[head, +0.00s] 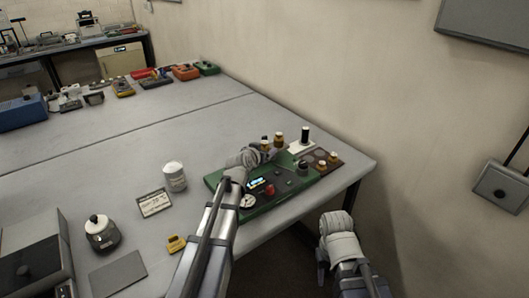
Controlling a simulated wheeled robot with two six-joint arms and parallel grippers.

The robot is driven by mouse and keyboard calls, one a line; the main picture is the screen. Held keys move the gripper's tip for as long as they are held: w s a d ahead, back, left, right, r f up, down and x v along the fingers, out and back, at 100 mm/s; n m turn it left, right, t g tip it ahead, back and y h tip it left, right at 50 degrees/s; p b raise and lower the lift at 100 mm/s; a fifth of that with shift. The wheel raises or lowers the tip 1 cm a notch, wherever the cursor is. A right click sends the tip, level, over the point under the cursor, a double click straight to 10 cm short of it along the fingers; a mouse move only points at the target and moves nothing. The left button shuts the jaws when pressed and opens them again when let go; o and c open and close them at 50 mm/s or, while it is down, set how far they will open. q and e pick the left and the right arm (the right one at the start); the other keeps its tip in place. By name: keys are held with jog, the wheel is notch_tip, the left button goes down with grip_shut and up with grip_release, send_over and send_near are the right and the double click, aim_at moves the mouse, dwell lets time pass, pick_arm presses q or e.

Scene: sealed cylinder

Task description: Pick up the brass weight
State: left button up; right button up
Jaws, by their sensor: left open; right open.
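Several small brass-coloured pieces stand at the right end of the table, and I cannot tell which is the brass weight. Two brass-coloured pieces, one at the back (278,139) and one beside it (265,143), stand just beyond my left gripper (268,153).
The green panel (219,183) carries a lit display, a dial and knobs. A black cylinder (305,135) stands on a white base behind it. The table's middle is clear.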

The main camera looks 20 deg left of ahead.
pick_arm(q)
jog(key=shift+c, duration=0.5)
grip_shut()
dwell(0.3)
